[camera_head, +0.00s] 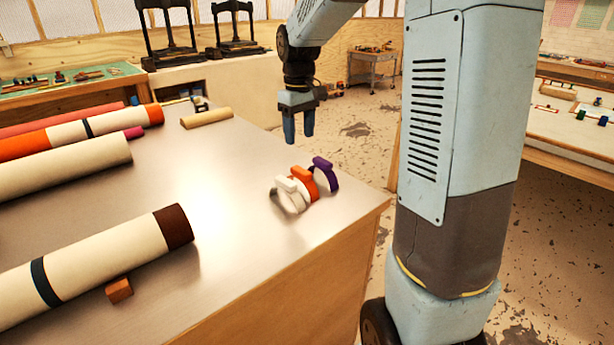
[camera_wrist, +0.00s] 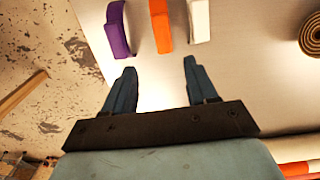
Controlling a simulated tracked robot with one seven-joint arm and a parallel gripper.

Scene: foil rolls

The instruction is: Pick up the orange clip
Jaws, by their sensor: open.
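The orange clip (camera_head: 304,180) stands near the right edge of the metal-topped table (camera_head: 235,180), between a white clip (camera_head: 288,192) and a purple clip (camera_head: 325,172). My gripper (camera_head: 299,126) is open and empty, above and beyond the clips in the head view. In the wrist view, the orange clip (camera_wrist: 160,26) lies ahead of my fingertips (camera_wrist: 160,75), roughly midway between them across the picture. The purple clip (camera_wrist: 117,30) is to its left and the white clip (camera_wrist: 199,20) to its right. The fingers touch none of them.
A large cream roll with a brown end (camera_head: 110,262) lies on the table, with a small wooden block (camera_head: 119,290) beside it. Other rolls (camera_head: 70,165) lie at the left, and a short tan roll (camera_head: 206,118) at the back. The middle of the table is clear.

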